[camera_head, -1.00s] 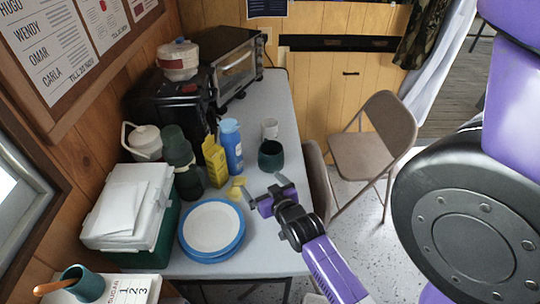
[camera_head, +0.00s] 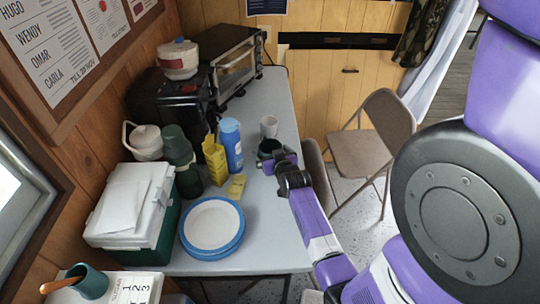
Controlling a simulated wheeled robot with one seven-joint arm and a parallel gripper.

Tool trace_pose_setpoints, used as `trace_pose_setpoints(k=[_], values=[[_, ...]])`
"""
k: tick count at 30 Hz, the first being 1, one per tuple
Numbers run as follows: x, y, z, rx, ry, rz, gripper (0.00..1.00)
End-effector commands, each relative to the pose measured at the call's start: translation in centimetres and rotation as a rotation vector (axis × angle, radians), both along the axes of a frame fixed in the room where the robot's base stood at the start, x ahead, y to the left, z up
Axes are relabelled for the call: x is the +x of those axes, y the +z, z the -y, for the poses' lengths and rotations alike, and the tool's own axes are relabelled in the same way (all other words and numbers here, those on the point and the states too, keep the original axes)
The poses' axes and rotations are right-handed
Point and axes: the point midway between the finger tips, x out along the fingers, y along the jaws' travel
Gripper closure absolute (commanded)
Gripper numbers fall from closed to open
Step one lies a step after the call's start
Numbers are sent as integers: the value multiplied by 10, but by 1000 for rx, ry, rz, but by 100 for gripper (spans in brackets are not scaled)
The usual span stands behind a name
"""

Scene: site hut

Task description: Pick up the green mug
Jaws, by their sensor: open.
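The dark green mug (camera_head: 266,144) stands on the grey table toward its right side, just in front of a white mug. My gripper (camera_head: 270,160) is at the near side of the green mug and covers much of it. My gripper is open. In this view the fingers overlap the mug, and I cannot tell whether they touch it or are around it. A teal mug (camera_head: 91,284) with a wooden spoon in it stands at the bottom left, far from my gripper.
The white mug (camera_head: 269,126) is close behind the green mug. Blue-rimmed plates (camera_head: 212,225) are nearer. A folding chair (camera_head: 372,145) stands right of the table (camera_head: 270,225).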

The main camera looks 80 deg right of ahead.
Motion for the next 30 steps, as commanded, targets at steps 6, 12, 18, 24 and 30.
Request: trace_pose_setpoints(k=[6, 12, 18, 24, 30], values=[[6, -5, 10, 0, 0, 1, 0], [6, -5, 9, -1, 0, 1, 6], [6, -5, 9, 0, 0, 0, 45], [6, -4, 9, -3, 0, 2, 69], [6, -2, 9, -3, 0, 2, 69]])
